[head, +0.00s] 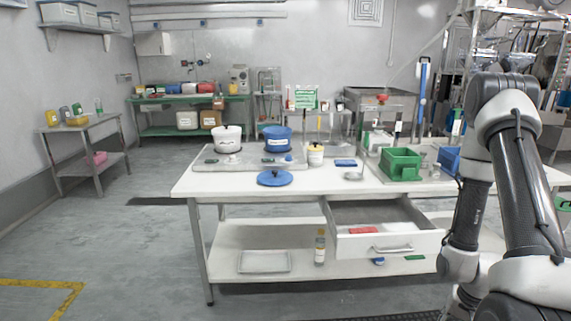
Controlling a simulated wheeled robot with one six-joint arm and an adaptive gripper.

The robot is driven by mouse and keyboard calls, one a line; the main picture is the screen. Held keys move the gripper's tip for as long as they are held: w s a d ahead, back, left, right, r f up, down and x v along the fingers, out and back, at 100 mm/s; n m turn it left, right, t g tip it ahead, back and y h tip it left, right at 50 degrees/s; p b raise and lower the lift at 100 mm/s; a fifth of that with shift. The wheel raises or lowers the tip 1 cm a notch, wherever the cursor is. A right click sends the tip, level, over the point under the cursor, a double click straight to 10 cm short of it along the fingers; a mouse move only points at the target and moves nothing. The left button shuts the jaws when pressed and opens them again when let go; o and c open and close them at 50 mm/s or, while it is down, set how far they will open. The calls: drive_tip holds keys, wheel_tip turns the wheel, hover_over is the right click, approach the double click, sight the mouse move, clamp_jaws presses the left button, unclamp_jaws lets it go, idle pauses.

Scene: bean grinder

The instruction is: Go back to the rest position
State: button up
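My arm stands at the right side of the head view, folded, with its elbow high and its links reaching down past the right part of the white table (224,187). My gripper is not visible in this view, so its state and anything in it are hidden. No separate object belongs to this task.
A drawer (391,245) hangs open from the table's front, close to my arm. A white pot (228,139), a blue pot (277,138), a blue lid (275,178) and a green crate (400,164) are on the table.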

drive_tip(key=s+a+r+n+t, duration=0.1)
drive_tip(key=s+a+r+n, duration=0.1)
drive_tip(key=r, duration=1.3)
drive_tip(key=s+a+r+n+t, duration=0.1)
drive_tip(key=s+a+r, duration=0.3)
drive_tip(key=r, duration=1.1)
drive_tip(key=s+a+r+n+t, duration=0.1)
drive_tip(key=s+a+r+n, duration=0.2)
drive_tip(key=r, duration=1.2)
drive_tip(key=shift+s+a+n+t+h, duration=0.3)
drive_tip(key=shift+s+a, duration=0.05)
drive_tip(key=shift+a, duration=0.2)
